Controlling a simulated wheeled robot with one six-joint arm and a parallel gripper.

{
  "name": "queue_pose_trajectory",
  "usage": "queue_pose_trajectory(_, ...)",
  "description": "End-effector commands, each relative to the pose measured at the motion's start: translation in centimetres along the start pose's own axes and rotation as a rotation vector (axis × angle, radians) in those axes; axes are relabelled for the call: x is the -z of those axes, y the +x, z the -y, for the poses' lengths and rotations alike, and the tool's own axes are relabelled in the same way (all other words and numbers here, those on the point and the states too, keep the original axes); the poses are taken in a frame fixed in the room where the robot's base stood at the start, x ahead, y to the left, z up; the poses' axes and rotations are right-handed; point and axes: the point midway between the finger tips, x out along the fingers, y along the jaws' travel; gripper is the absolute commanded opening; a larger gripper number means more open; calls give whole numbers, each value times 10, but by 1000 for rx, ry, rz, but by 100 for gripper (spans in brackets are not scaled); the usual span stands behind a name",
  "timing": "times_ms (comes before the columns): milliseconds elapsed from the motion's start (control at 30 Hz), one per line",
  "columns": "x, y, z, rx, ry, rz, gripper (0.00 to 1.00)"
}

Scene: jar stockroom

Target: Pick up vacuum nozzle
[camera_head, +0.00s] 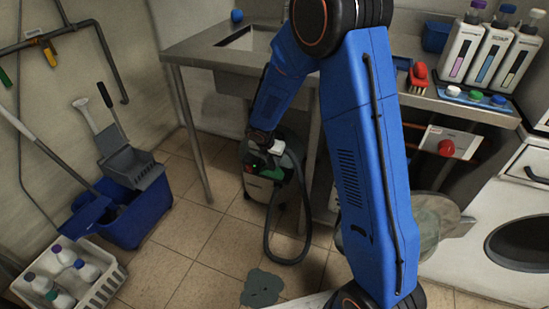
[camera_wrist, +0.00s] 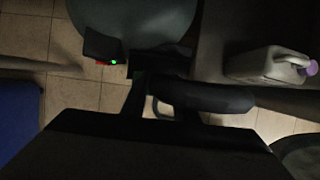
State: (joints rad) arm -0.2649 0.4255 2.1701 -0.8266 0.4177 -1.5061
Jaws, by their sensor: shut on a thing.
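The vacuum cleaner (camera_head: 262,188), a dark and pale grey canister with a small green light, stands on the tiled floor beside the sink table. Its black hose (camera_head: 272,245) loops down in front of it. My gripper (camera_head: 260,146) is at the top of the vacuum. In the wrist view my gripper (camera_wrist: 161,100) is shut on a dark piece that joins the hose (camera_wrist: 222,98), which I take as the vacuum nozzle (camera_wrist: 162,86). Its outline is hard to tell in the shadow. The vacuum's rounded body (camera_wrist: 145,20) lies just beyond.
A steel sink table (camera_head: 185,50) stands behind the vacuum, its legs close by. A blue mop bucket (camera_head: 140,215) and a bottle crate (camera_head: 105,272) stand left. A dark puddle (camera_head: 262,287) lies in front. A white jug (camera_wrist: 262,64) is close on the right.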

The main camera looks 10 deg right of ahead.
Motion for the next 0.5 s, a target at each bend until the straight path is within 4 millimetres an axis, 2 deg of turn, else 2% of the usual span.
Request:
queue_pose_trajectory(300, 73, -30, -1, -2, -5, 0, 0)
queue_pose_trajectory(500, 109, -45, 0, -2, -3, 0, 0)
